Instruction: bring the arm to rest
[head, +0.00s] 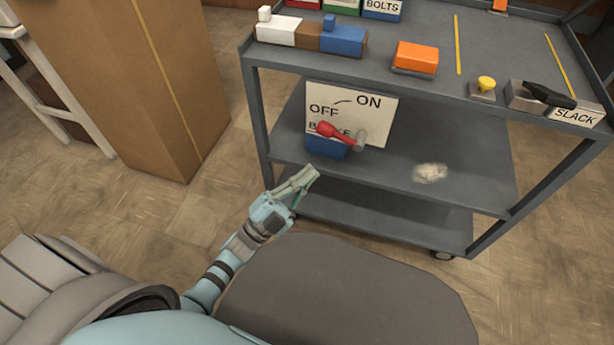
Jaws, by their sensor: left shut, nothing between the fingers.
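My left gripper (303,180) reaches in from the lower left of the head view. Its fingers are shut with nothing between them. The fingertips appear just in front of the cart's middle shelf, below and left of a red-handled lever (338,134). The lever belongs to a panel (378,108) marked ON and OFF, with a lower word partly hidden by the handle. The gripper is apart from the lever in the picture. My right gripper is not in view.
A grey cart (400,185) stands ahead. Its top holds an orange block (416,58), a blue block (345,40), a yellow button (487,84) and a black lever (550,96) by a SLACK label. A tall cardboard box (130,80) stands left; floor between is clear.

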